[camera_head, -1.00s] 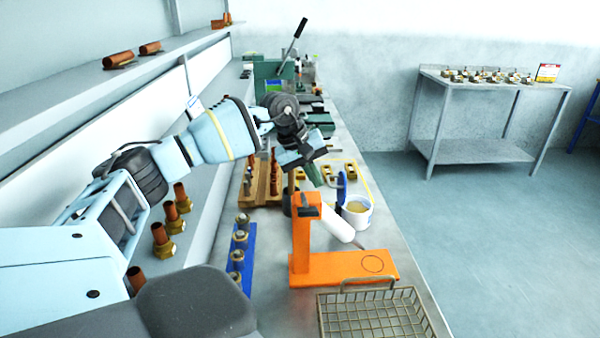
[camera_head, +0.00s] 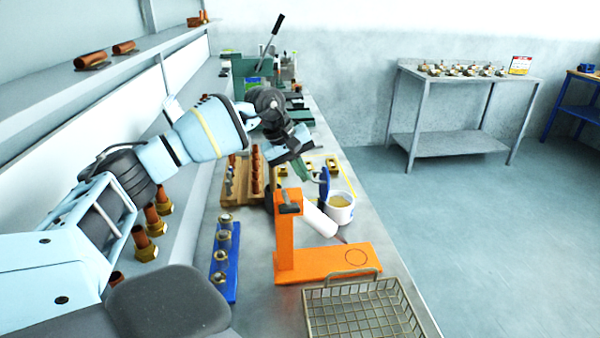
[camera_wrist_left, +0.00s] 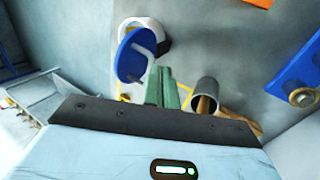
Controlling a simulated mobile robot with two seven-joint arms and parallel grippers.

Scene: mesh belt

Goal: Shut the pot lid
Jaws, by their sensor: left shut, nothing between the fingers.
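The white pot (camera_head: 340,210) stands on the bench right of my left gripper, with pale yellow contents showing through its open top. Its blue lid (camera_head: 325,184) stands raised, roughly upright, at the pot's left side. The pot (camera_wrist_left: 153,28) and the lid (camera_wrist_left: 130,60) also show in the left wrist view, with a light handle on the lid. My left gripper (camera_head: 306,176) has green fingers, shut and empty, just left of the lid. In the wrist view the fingers (camera_wrist_left: 162,78) end close below the lid; I cannot tell whether they touch. My right gripper is out of view.
An orange stand (camera_head: 330,264) with a white cylinder (camera_head: 318,220) beside it is in front of the pot. A wire basket (camera_head: 360,312) is nearer. A blue rack (camera_head: 224,270) and a wooden rack (camera_head: 240,185) lie to the left. Bare floor lies to the right.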

